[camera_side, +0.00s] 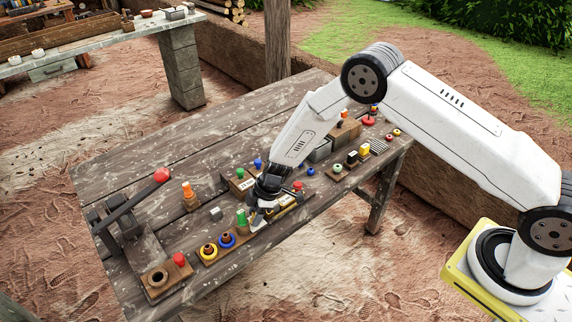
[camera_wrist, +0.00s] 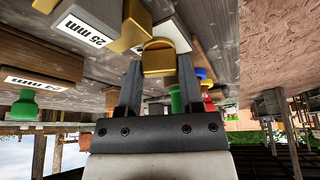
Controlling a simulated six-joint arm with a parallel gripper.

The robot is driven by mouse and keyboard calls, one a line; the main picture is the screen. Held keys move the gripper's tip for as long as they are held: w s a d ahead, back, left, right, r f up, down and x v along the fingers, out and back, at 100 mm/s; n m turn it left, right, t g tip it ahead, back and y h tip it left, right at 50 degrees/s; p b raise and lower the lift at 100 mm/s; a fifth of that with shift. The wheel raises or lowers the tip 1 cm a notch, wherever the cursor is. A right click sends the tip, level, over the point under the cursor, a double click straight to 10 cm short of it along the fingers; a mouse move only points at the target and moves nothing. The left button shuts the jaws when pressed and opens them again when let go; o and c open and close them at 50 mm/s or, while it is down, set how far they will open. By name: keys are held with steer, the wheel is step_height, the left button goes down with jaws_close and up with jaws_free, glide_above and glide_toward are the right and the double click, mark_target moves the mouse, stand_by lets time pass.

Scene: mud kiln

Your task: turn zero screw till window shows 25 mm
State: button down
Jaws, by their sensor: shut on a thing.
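A brass-coloured knob (camera_wrist: 158,58), which looks like the zero screw, sits between the two dark fingers of my gripper (camera_wrist: 159,68) in the wrist view. The fingers are shut on its sides. A white label reading "25 mm" (camera_wrist: 84,32) is on a block to the upper left of the knob. Another white label reading "24 mm" (camera_wrist: 35,80) is on a wooden block further left. I cannot tell which label is the window. In the side view my gripper (camera_side: 262,209) is low over the table's front part and hides the knob.
A green peg (camera_side: 241,218) stands close left of my gripper. Several small blocks and knobs lie to the right. The wooden table's (camera_side: 150,150) back left is clear.

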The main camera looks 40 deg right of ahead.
steer(key=shift+m, duration=0.5)
steer(key=shift+t, duration=0.3)
steer(key=shift+c, duration=1.2)
jaws_free()
steer(key=shift+r, duration=0.2)
steer(key=v, duration=0.7)
steer(key=shift+r, duration=0.25)
steer(key=shift+d, duration=0.1)
